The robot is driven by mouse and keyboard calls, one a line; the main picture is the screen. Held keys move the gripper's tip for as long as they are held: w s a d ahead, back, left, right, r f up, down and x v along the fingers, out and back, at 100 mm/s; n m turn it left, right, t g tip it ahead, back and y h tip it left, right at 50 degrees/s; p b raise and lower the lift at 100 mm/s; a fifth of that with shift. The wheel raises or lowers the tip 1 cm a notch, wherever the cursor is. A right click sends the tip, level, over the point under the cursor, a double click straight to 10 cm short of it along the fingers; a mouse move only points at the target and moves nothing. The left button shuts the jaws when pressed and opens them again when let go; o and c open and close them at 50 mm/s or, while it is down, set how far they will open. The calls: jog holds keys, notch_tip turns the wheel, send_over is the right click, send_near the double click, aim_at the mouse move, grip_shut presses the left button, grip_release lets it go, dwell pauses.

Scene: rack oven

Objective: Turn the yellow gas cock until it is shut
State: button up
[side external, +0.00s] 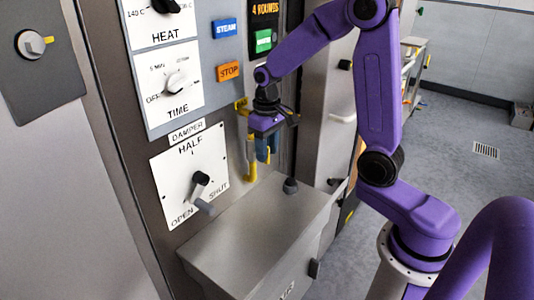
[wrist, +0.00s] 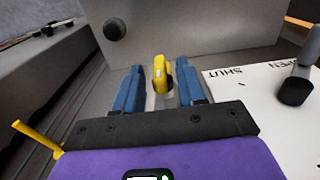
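The yellow gas cock (wrist: 160,74) stands between the two blue fingers of my gripper (wrist: 157,82) in the wrist view. The fingers are apart, one on each side of it, with a narrow gap visible on the left; contact on the right is hard to tell. In the side external view my gripper (side external: 262,150) points down in front of the oven's panel, right of the damper plate. Yellow metal (side external: 250,170) shows beside its fingers there, and the fingers partly hide it. Any marks for the cock's open and shut positions cannot be made out.
The white damper plate (side external: 217,165) with its grey lever (side external: 202,193) is close by. A grey metal box (side external: 245,240) with a dark knob (side external: 290,186) juts out below my gripper. Another yellow bar (wrist: 35,138) shows at left in the wrist view.

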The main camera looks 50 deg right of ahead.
jog(key=shift+f, duration=0.85)
grip_shut()
